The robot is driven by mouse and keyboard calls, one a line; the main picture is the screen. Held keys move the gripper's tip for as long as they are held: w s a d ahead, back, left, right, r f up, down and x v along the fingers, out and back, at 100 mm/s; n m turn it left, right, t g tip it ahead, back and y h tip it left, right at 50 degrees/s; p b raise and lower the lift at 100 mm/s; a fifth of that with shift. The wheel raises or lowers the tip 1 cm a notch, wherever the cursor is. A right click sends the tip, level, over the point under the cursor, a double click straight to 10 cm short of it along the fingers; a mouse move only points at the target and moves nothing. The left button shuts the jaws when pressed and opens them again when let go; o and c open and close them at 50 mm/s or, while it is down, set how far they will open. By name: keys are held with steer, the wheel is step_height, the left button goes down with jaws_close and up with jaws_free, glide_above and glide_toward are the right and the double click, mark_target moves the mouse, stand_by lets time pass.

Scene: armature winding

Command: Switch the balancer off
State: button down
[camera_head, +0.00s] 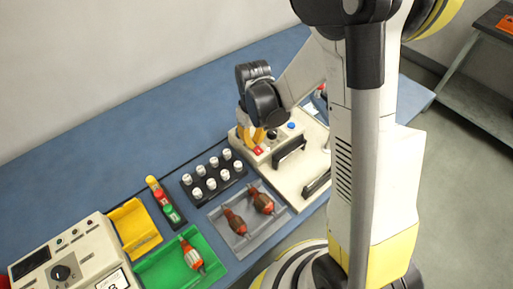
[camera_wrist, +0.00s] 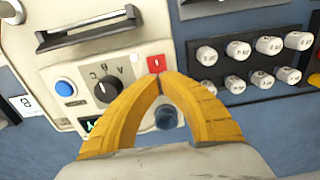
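The balancer (camera_head: 303,172) is a cream machine with black brackets at the right end of the bench; its panel also fills the upper left of the wrist view (camera_wrist: 105,62). The red switch also shows in the head view (camera_head: 258,149). My gripper (camera_wrist: 162,76) has its yellow fingertips together, empty, at the switch's lower edge. I cannot tell whether they touch it. The switch's lower part is partly hidden.
A black rack (camera_head: 213,178) of white-capped pieces stands close left of the balancer. A grey tray (camera_head: 243,246) holds two armatures; a green tray (camera_head: 170,272) holds another. A yellow bin (camera_head: 133,228) and a cream control box (camera_head: 85,262) are further left. The bench behind is clear.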

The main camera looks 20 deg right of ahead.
steer(key=shift+f+b, duration=0.4)
steer(key=shift+f, duration=0.1)
steer(key=shift+r+p, duration=2.45)
steer(key=shift+r, duration=1.1)
steer(key=shift+r, duration=0.15)
steer(key=s+r+m+t+b, duration=0.3)
steer(key=s+r+t, duration=0.4)
steer(key=s+r, duration=0.5)
step_height(320, 180, up, 2)
steer(key=shift+s+m, duration=0.3)
steer(key=shift+s, duration=0.05)
